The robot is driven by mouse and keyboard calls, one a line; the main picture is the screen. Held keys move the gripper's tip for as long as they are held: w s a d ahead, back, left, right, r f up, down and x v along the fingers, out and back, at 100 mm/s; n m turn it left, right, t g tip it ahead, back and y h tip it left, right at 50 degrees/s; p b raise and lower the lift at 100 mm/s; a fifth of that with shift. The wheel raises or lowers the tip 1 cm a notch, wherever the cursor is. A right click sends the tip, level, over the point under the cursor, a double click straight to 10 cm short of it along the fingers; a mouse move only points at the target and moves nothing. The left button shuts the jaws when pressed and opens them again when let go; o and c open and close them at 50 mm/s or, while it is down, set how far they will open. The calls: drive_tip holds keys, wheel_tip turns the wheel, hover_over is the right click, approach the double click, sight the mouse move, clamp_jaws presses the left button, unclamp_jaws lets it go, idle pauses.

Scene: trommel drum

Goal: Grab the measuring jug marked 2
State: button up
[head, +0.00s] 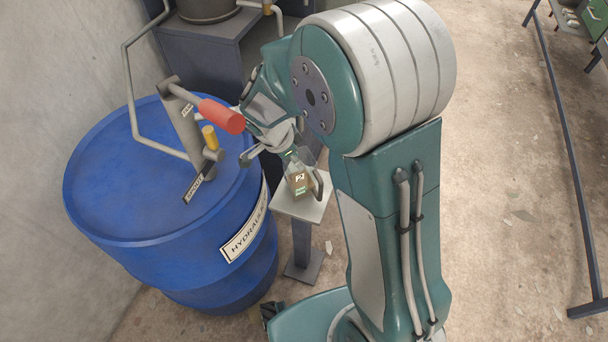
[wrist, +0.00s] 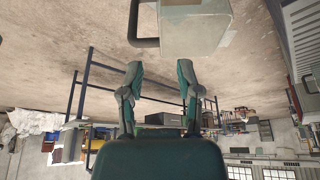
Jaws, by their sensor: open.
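The marking seems to include a 2, but is too small to read surely. My gripper (head: 268,147) is just above and left of the jug in the head view, partly hidden by my arm. In the wrist view my gripper (wrist: 158,82) has its fingers apart with nothing between them. A pale boxy body with a dark handle, apparently the jug (wrist: 195,28), shows beyond the fingertips.
A blue hydraulic-oil drum (head: 150,190) stands left of the pedestal. Its pump has a red grip (head: 221,116) close to my gripper. A grey cabinet (head: 205,60) is behind. Open floor (head: 500,200) lies right, up to a metal frame (head: 565,130).

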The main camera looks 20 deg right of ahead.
hover_over(303, 182)
drive_tip(key=a, duration=0.1)
wheel_tip(303, 182, down, 5)
drive_tip(key=shift+r, duration=0.15)
drive_tip(key=x, duration=0.5)
drive_tip(key=shift+w+d+f, duration=0.1)
drive_tip(key=shift+d+f, duration=0.15)
drive_tip(key=shift+d, duration=0.2)
drive_tip(key=shift+a, duration=0.15)
drive_tip(key=shift+c, duration=0.7)
clamp_jaws()
